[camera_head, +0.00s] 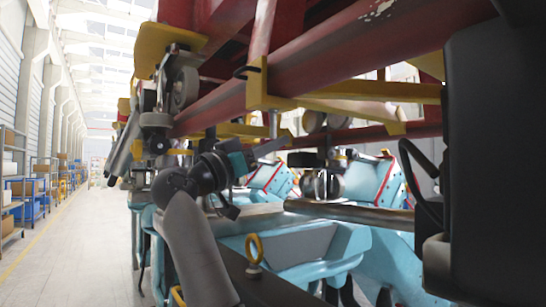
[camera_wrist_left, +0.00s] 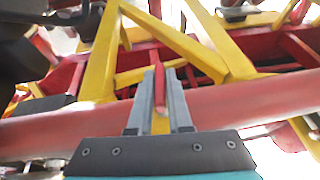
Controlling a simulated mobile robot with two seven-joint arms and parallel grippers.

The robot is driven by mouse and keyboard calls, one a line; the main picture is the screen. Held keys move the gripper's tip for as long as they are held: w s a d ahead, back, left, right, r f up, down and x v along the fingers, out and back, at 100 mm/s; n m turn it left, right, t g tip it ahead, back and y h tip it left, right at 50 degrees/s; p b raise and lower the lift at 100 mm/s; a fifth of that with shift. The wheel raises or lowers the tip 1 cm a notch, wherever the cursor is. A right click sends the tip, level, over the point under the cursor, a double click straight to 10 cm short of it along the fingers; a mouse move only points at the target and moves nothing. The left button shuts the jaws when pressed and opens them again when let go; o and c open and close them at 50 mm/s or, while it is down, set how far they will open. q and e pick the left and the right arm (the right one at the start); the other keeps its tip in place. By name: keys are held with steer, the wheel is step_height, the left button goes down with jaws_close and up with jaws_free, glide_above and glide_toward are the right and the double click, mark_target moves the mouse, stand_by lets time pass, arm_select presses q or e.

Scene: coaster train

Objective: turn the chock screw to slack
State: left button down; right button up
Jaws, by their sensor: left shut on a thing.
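My left gripper (camera_head: 275,149) is raised beneath the red coaster train frame. It also shows in the wrist view (camera_wrist_left: 160,95), with grey fingers close together and a narrow red and yellow piece between them. A yellow bracket (camera_head: 258,88) hangs from the red beam, and a short grey upright screw (camera_head: 273,124) comes down from it to the fingers. I take this for the chock screw; its lower end is hidden at the fingertips, and its turn cannot be read. My right gripper is not in view.
A long red tube (camera_head: 330,55) and yellow crossbars (camera_head: 370,90) hang close over the arm. Wheels (camera_head: 184,88) are at the left. Light blue track parts (camera_head: 300,245) and a yellow ring (camera_head: 254,247) lie below. The aisle floor (camera_head: 75,240) at the left is clear.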

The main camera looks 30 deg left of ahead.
arm_select(q)
steer(key=shift+r+m+g+h, duration=0.1)
steer(key=shift+m+g+h, duration=0.4)
steer(key=shift+h, duration=0.6)
steer(key=c, duration=0.9)
jaws_free()
steer(key=b+v, duration=0.6)
steer(key=v, duration=0.9)
steer(key=shift+s+b, duration=0.1)
steer(key=shift+b, duration=0.3)
steer(key=shift+a+f, duration=0.1)
steer(key=shift+f, duration=0.15)
